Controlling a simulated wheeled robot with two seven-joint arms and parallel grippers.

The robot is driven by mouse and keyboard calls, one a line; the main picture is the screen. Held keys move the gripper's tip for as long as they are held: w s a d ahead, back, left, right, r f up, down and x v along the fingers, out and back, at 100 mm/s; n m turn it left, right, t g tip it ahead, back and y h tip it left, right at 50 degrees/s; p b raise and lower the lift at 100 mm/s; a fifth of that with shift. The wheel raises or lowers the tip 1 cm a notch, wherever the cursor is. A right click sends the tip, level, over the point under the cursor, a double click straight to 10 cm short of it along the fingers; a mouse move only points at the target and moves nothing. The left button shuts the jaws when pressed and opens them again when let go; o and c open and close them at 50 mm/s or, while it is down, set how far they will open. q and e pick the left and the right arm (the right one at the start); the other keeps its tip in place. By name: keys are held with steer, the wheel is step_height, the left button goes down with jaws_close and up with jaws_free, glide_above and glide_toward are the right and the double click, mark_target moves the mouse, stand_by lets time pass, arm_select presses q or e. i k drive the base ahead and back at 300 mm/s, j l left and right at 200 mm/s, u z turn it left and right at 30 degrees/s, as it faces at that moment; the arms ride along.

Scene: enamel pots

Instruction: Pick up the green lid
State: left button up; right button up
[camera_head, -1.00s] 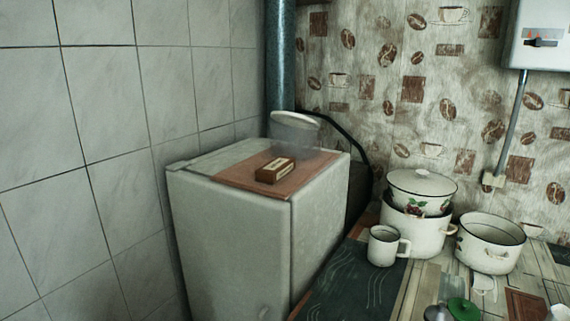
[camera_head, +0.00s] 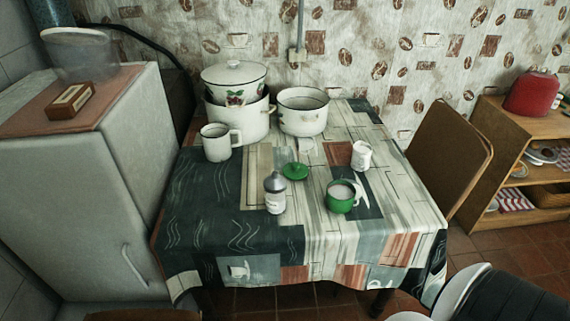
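The green lid (camera_head: 295,171) lies on the patterned tablecloth near the middle of the table (camera_head: 225,203). It is small and round with a knob on top. A green mug (camera_head: 341,198) with pale contents stands to its front right, apart from it. A small bottle with a grey top (camera_head: 274,194) stands in front of the lid, a little to its left.
Behind the lid stand an enamel pot (camera_head: 302,112), a stacked white pot (camera_head: 236,122) and a white mug (camera_head: 217,143). A white can (camera_head: 361,155) is at right. A fridge (camera_head: 75,200) stands left; a chair (camera_head: 447,158) and shelf (camera_head: 535,150) stand right.

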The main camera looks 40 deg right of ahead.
mark_target(293, 170)
steer(key=k+j+z, duration=0.15)
steer(key=z, duration=1.4)
steer(key=i+z, duration=0.3)
steer(key=i+l+z, duration=0.1)
steer(key=i+z, duration=0.15)
